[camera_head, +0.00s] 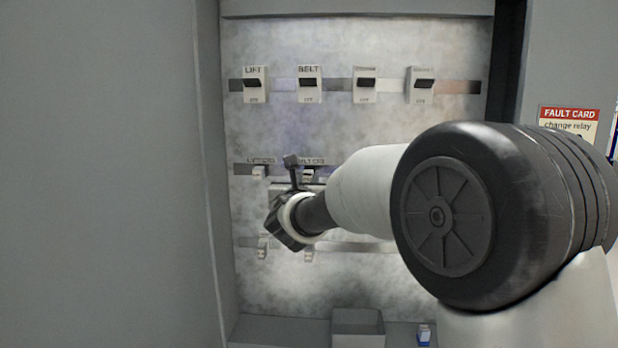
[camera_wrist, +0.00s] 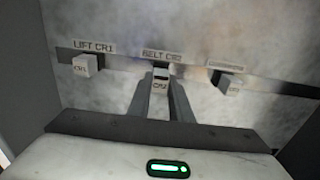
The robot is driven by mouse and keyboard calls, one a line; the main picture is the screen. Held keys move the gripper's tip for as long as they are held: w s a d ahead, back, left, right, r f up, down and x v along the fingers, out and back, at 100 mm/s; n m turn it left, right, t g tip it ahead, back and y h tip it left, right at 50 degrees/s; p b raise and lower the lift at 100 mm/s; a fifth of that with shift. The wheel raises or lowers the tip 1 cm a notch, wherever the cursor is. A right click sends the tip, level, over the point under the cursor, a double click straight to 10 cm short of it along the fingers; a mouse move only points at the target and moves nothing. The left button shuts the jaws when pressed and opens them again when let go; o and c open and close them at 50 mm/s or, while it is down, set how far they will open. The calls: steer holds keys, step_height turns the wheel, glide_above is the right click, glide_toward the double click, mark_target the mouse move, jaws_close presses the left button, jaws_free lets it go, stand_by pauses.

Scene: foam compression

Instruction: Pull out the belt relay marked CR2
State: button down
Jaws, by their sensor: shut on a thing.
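The belt relay CR2 (camera_wrist: 161,86) is a small white block under the label "BELT CR2" in the wrist view. My gripper (camera_wrist: 160,88) is shut on it, with one grey finger on each side. The relay appears to be at its place on the rail; whether it is still seated I cannot tell. In the head view my gripper (camera_head: 295,170) reaches up to the middle row of the panel and mostly hides the relay there.
Relay CR1 (camera_wrist: 86,66) sits to the left and another relay (camera_wrist: 229,84) to the right, both close to my fingers. Breakers (camera_head: 309,84) line the upper rail. A grey bin (camera_head: 357,322) and a small blue-and-white part (camera_head: 424,334) are below. A fault card (camera_head: 569,122) hangs at right.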

mark_target(307, 179)
steer(key=shift+s+a+b, duration=0.1)
steer(key=shift+s+b, duration=0.65)
steer(key=shift+s, duration=1.35)
